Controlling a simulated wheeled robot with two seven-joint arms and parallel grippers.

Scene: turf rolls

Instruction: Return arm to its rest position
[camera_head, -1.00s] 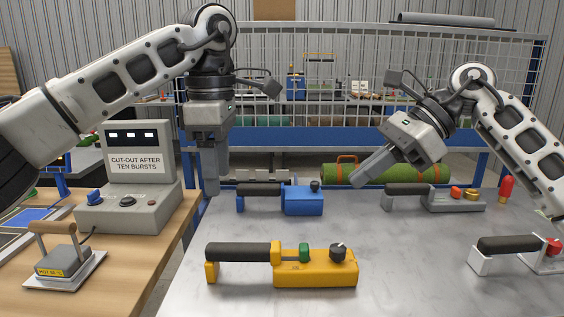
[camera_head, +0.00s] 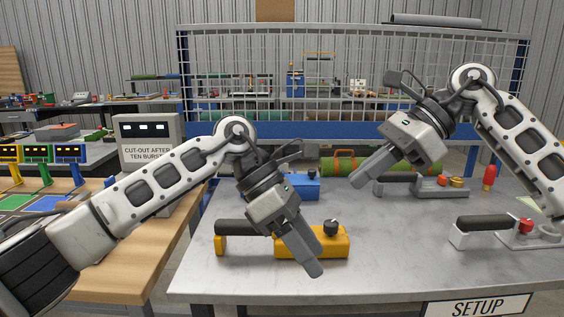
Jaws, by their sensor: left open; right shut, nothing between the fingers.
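My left gripper (camera_head: 308,262) hangs tilted down and to the right in front of the yellow tool (camera_head: 338,243) on the metal table, hiding its middle. It is open with nothing held; I cannot tell whether it touches the tool. My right gripper (camera_head: 362,180) is shut and empty, pointing down-left above the table's back part, left of the grey tool (camera_head: 430,186). The blue tool (camera_head: 303,187) lies behind my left gripper and is partly hidden by it.
A red-and-white tool with a black handle (camera_head: 490,224) lies at the right of the metal table (camera_head: 400,262). A grey cut-out box (camera_head: 150,150) stands on the wooden bench (camera_head: 150,255), partly behind my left arm. A mesh fence (camera_head: 350,70) stands behind. The table's front middle is clear.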

